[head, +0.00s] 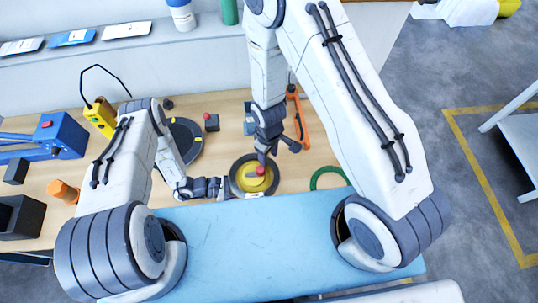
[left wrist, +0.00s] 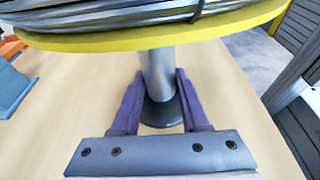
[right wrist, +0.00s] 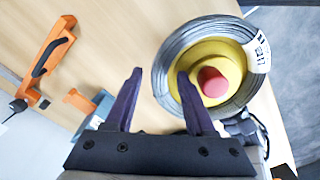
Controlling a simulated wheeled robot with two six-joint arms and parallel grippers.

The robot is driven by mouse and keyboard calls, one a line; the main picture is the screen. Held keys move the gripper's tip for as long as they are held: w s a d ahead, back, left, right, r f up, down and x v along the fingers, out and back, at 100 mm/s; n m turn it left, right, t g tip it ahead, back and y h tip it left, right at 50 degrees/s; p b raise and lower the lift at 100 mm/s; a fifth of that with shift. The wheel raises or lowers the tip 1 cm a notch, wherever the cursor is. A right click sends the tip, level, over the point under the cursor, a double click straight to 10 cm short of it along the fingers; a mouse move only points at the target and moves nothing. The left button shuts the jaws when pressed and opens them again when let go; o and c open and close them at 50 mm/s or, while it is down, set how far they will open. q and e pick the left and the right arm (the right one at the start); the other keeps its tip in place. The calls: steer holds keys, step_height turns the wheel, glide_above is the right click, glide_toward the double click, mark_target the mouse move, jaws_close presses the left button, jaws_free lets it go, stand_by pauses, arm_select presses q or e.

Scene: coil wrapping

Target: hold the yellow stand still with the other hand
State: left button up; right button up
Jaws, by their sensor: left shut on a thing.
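The yellow stand (head: 256,181) carries a coil of grey wire (right wrist: 164,75) around its yellow hub, with a red knob on top. In the left wrist view its yellow disc (left wrist: 150,38) shows above a grey post on a dark round foot. My left gripper (left wrist: 155,85) is shut on this post, one purple finger on each side, below the disc. My right gripper (right wrist: 160,75) is open and empty above the stand. In the right wrist view one finger overlaps the coil and hub, and the other is left of them. A white label (right wrist: 258,52) is on the coil.
An orange tool (head: 299,120) lies behind the stand, and a green ring (head: 329,174) lies to its right. A dark round plate (head: 184,150) is at the back left. A blue machine (head: 62,134) and an orange cup (head: 66,191) are farther left.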

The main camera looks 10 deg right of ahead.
step_height(320, 180, up, 12)
stand_by(0.6)
arm_select(q)
steer(key=o, duration=1.1)
steer(key=shift+c, duration=0.2)
steer(key=v, duration=1.2)
steer(key=shift+r, duration=0.15)
